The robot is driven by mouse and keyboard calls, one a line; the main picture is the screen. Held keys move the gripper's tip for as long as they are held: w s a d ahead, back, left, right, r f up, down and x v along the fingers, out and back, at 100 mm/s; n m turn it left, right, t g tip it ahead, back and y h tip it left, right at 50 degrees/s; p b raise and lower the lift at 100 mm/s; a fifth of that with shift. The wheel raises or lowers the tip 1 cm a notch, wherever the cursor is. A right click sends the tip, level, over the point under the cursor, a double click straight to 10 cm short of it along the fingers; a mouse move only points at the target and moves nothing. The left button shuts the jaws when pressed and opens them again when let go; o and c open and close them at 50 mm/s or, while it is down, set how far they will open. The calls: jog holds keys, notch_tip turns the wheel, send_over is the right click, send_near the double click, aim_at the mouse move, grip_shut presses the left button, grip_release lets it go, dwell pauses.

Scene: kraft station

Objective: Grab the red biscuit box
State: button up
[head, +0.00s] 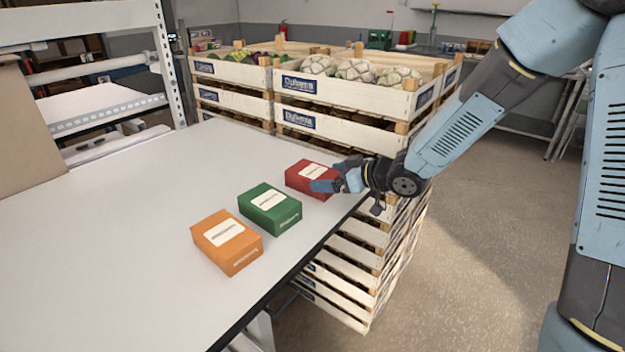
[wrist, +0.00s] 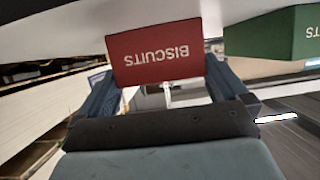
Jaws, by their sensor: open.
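The red biscuit box (head: 308,178) lies on the white table near its right edge, farthest of three boxes in a row. In the wrist view the red box (wrist: 155,52) appears upside down with the word BISCUITS on its side, between the two fingers. My gripper (head: 326,180) is at the right side of the red box, its fingers reaching over the table edge. In the wrist view my gripper (wrist: 165,90) is open, with one finger to each side of the box. Whether the fingers touch the box I cannot tell.
A green box (head: 269,208) stands close to the red one, and it also shows at the right of the wrist view (wrist: 272,35). An orange box (head: 228,240) is nearer. Stacked wooden crates (head: 345,106) stand behind the table (head: 130,200), whose left part is clear.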

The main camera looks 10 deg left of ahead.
aim_at(321, 177)
jog(key=shift+x, duration=1.9)
jog(key=shift+c, duration=0.2)
jog(key=c, duration=0.8)
